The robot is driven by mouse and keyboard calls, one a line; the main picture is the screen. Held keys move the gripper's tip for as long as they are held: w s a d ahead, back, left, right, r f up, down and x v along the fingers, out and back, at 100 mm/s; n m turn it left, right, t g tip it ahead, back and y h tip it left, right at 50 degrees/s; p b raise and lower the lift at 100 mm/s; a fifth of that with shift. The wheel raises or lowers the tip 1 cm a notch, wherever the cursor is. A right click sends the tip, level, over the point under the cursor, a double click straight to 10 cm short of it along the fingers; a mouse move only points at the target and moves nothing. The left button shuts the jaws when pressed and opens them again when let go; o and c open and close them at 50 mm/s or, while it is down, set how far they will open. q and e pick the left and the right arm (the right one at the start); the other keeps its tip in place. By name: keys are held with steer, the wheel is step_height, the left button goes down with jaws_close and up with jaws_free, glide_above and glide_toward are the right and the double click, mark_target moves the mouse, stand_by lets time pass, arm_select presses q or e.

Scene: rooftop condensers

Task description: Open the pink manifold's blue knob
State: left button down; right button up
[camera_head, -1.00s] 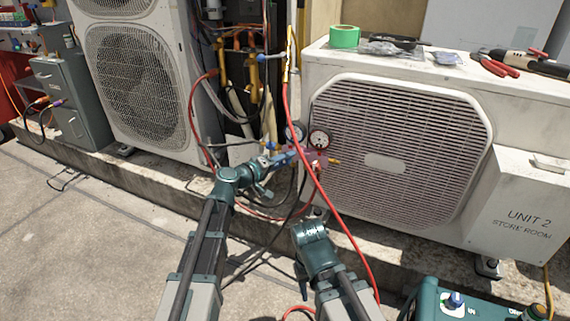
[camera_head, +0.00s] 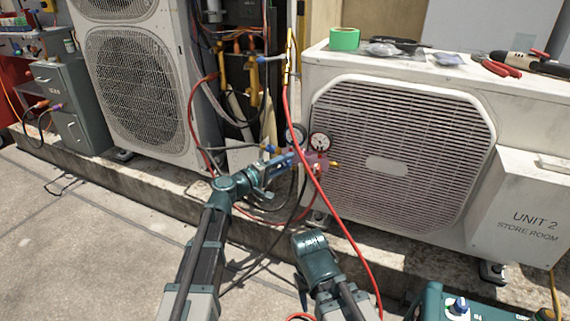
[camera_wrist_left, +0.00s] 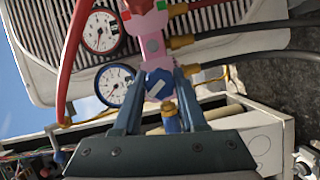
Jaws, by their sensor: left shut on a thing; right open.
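The pink manifold (camera_head: 318,160) with its gauges hangs in front of the white condenser's grille, partly behind a red hose. In the head view my left gripper (camera_head: 283,161) reaches the manifold's left side. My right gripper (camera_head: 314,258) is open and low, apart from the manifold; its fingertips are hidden.
Condenser UNIT 2 (camera_head: 480,130) carries green tape (camera_head: 344,39) and red pliers (camera_head: 497,66). A teal machine (camera_head: 440,303) stands at bottom right.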

arm_select(q)
steer(key=shift+c, duration=2.3)
jaws_free()
steer(key=v, duration=1.3)
steer(key=shift+s+a+p, duration=0.3)
steer(key=shift+p, duration=0.15)
steer(key=shift+r, duration=0.15)
